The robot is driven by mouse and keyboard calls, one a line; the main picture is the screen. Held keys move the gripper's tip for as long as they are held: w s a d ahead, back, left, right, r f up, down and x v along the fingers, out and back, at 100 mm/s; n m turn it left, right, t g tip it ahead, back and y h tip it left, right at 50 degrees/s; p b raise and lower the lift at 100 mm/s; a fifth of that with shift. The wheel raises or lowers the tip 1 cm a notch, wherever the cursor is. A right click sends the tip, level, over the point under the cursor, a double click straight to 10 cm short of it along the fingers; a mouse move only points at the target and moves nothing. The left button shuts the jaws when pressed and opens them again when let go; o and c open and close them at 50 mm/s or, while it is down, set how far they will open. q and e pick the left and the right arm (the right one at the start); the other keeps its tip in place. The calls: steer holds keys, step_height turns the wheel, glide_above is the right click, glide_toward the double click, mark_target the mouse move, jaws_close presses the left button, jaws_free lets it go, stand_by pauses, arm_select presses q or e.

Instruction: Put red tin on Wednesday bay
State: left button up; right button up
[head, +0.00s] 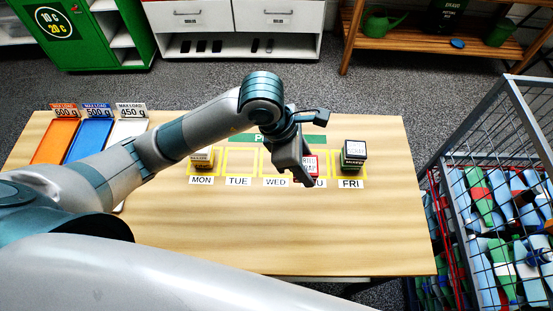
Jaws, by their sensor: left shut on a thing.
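My left gripper (306,176) is shut on the red tin (312,163), which has a white label. The gripper comes down over the tin's left side and hides part of it. The tin shows at the Thursday bay, whose label is partly covered; I cannot tell whether it touches the table. The Wednesday bay (276,172), a yellow outline with a WED label, lies just left of the tin and looks empty, though my wrist hides part of it. My right gripper is not in view.
The Tuesday bay (239,164) is clear. Orange (56,140) and blue (90,137) trays lie at left. A wire cage (511,90) of bottles stands right of the table.

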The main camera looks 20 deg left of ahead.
arm_select(q)
steer(key=w+a+f+b, duration=0.1)
steer(key=w+a+f, duration=0.1)
steer(key=a, duration=0.1)
steer(key=w+a+f+b, duration=0.2)
steer(key=a, duration=0.1)
steer(key=w+a+f+b, duration=0.1)
steer(key=w+a+f, duration=0.1)
steer(key=a, duration=0.1)
steer(key=shift+w+f, duration=0.3)
steer(key=shift+f, duration=0.1)
steer(key=shift+w+a, duration=0.15)
steer(key=shift+f+b, duration=1.2)
steer(key=shift+f, duration=0.9)
steer(key=o, duration=1.2)
steer(key=shift+c, duration=0.2)
steer(key=shift+r, duration=0.1)
